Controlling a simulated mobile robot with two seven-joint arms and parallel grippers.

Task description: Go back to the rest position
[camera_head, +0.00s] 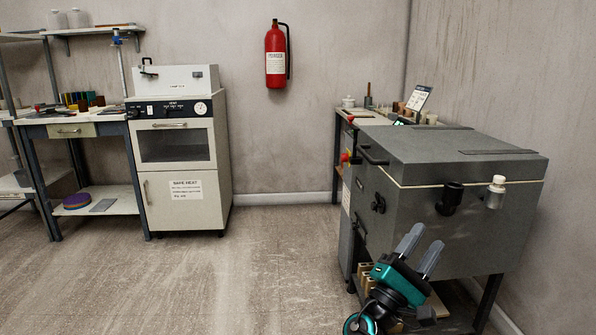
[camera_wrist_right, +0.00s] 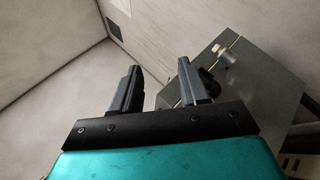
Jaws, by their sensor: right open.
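My right gripper (camera_head: 420,250) shows in the lower right of the head view, in front of the grey metal kiln-like chest (camera_head: 460,232). Its two grey fingers are apart and point up, with nothing between them. In the right wrist view the same gripper (camera_wrist_right: 160,88) is open and empty, and the chest (camera_wrist_right: 258,95) lies beyond it to the right, tilted in the picture. I cannot tell whether the gripper touches the chest. My left gripper is in neither view.
A white oven (camera_head: 180,180), a workbench (camera_head: 92,127) and a red extinguisher (camera_head: 276,52) are along the back wall. A side table (camera_head: 341,125) stands behind the chest. The middle floor (camera_head: 250,270) is clear.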

